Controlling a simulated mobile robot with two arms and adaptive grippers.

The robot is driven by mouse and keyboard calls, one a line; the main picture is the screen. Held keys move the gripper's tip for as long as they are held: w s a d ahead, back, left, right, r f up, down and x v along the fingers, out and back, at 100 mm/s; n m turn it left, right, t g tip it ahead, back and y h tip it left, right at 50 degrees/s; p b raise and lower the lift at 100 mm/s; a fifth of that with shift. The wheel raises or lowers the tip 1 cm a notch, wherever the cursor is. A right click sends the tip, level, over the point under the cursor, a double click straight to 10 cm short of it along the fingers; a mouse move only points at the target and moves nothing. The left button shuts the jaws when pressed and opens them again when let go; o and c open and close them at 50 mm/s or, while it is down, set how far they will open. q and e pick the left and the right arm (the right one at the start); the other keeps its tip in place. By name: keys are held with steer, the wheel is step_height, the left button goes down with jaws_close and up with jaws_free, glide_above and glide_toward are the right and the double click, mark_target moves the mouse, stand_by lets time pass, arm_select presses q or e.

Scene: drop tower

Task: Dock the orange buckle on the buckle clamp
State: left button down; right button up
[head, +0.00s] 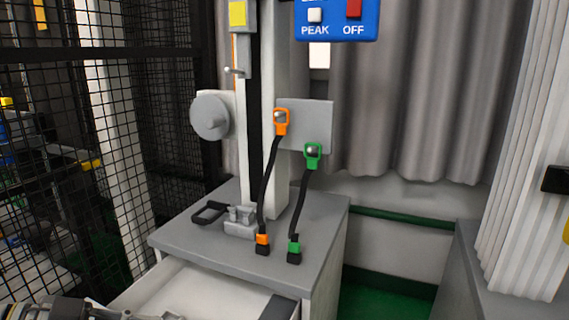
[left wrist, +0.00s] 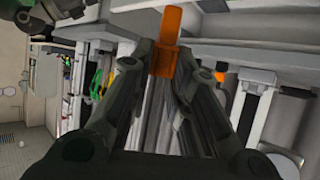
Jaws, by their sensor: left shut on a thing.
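The orange buckle (head: 281,122) hangs on a peg of the grey plate (head: 310,112), and its black strap runs down to an orange-and-black end on the cabinet top. The buckle clamp (head: 240,222), a small grey block with a black lever (head: 208,213), stands on the cabinet top at the column's foot. My left gripper (left wrist: 168,72) is shut on a plain orange piece (left wrist: 171,30) that sticks out past its fingertips. I cannot tell what this piece belongs to. In the head view only part of my left arm shows, at the bottom left. My right gripper is not seen.
A green buckle (head: 313,155) with its own strap hangs right of the orange one. A drawer (head: 200,290) stands open at the cabinet's front. A black mesh fence (head: 100,120) bounds the left. A blue PEAK/OFF panel (head: 338,18) is above.

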arm_select(q)
steer(key=w+d+r+n+t+y, duration=0.3)
steer(key=w+n+t+y, duration=0.4)
steer(key=w+n+y, duration=0.4)
steer(key=shift+w+d+n+t, duration=0.2)
steer(key=shift+n+t, duration=0.1)
steer(key=shift+n, duration=0.7)
